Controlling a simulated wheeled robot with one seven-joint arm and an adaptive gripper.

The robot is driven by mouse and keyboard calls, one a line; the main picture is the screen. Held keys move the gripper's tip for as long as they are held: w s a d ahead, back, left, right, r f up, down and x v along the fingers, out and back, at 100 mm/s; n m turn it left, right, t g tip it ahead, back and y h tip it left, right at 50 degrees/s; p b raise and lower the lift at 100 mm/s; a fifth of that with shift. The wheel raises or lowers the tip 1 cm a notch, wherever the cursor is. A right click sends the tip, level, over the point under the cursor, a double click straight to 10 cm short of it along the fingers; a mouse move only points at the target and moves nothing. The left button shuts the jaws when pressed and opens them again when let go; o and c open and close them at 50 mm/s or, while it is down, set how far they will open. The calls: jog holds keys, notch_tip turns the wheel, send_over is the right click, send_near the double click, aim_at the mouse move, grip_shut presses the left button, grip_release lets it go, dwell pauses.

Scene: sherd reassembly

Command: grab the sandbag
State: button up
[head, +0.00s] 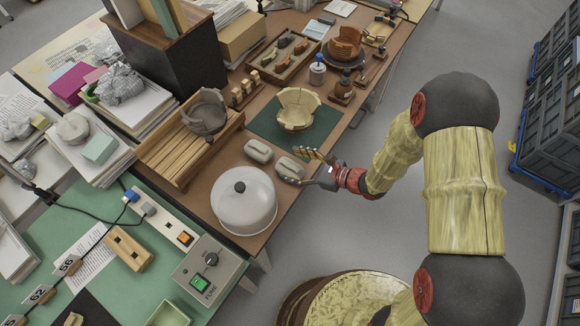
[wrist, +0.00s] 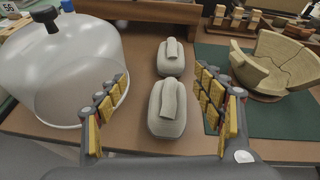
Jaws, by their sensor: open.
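Two grey-white sandbags with strap-like tops lie on the brown table. In the wrist view the nearer sandbag (wrist: 167,112) lies between and just beyond my open fingers, and the farther sandbag (wrist: 170,60) lies behind it. In the head view one sandbag (head: 258,151) lies to the left, and the other (head: 290,167) is close to my gripper (head: 316,169). My gripper (wrist: 164,112) is open and empty, with yellow-padded fingers on either side of the nearer sandbag. I cannot tell whether a finger touches it.
A clear dome with a dark knob (head: 244,205) stands left of the sandbags. A partly rebuilt pale pot (head: 297,108) sits on a green mat (head: 328,122) to the right. A wooden slatted rack (head: 172,160) with a grey bowl (head: 205,112) stands behind.

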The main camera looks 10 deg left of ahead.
aim_at(280, 161)
jog(key=f, duration=0.1)
jog(key=f+m, duration=0.1)
jog(key=f+t, duration=0.1)
jog(key=shift+w+d+f+m, duration=0.2)
jog(key=shift+w+d+m, duration=0.1)
jog(key=shift+m, duration=0.1)
jog(key=shift+w+a+f+h, duration=0.1)
jog(key=shift+a+f+h, duration=0.05)
jog(key=shift+f+h, duration=0.15)
jog(key=shift+x, duration=0.85)
jog(key=shift+w+b+x, duration=0.15)
jog(key=shift+b+x, duration=0.35)
jog(key=shift+x, duration=0.9)
jog(key=shift+w+b+x, duration=0.15)
jog(key=shift+b+x, duration=0.35)
jog(key=shift+x, duration=0.85)
jog(key=shift+r, duration=0.15)
jog(key=shift+c, duration=0.2)
grip_shut()
